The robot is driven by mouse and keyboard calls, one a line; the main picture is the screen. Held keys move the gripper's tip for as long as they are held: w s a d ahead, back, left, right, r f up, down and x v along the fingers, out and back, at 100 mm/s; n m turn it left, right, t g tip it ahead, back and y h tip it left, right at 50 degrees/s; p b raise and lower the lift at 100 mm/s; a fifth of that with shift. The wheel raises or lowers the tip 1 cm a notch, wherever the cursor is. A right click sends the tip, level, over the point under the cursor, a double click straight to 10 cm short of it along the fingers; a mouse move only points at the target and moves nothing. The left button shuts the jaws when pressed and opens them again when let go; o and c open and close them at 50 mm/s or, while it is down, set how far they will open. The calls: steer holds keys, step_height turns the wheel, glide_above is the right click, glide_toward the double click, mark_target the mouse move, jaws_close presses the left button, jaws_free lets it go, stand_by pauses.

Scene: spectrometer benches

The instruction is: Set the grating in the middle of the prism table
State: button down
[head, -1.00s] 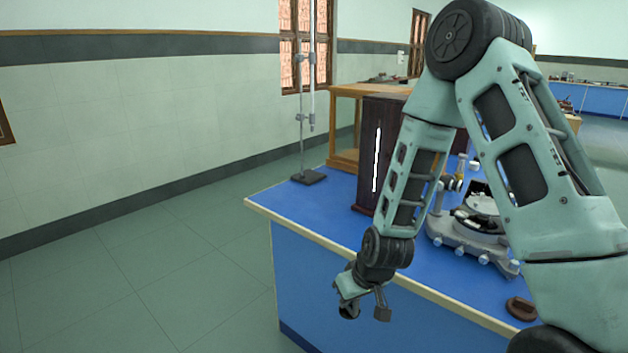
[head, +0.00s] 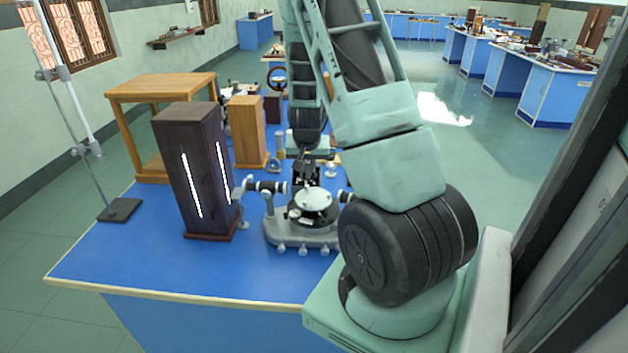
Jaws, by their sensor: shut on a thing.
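The spectrometer (head: 285,232) stands on the blue bench. Its round pale prism table (head: 316,200) is in the middle, with a dark ring below it. My gripper (head: 308,160) is over the far side of the spectrometer, behind the prism table as seen from here. It is shut on a small dark piece (head: 305,174), which I take for the grating. The piece is partly hidden and too small to make out its face or tilt. I cannot tell whether it touches anything below. My arm hides the right side of the spectrometer.
A tall dark box with bright slits (head: 187,170) stands left of the spectrometer. A wooden frame (head: 140,95), a lighter wooden box (head: 248,130) and a stand with a black base (head: 120,210) are farther left and back. The front left of the bench (head: 130,260) is clear.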

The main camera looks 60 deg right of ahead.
steer(key=shift+s+d+r, duration=0.15)
steer(key=shift+d+r, duration=0.45)
steer(key=shift+d, duration=0.15)
steer(key=shift+s+d+f+m, duration=0.1)
steer(key=shift+d+f+m, duration=0.05)
steer(key=shift+d+m, duration=0.15)
step_height(320, 180, down, 9)
steer(key=p, duration=0.2)
steer(key=shift+r+p, duration=0.2)
steer(key=shift+p, duration=0.15)
steer(key=shift+f, duration=0.45)
steer(key=shift+f, duration=0.1)
steer(key=shift+f, duration=0.15)
steer(key=c, duration=1.5)
jaws_free()
steer(key=shift+o, duration=0.2)
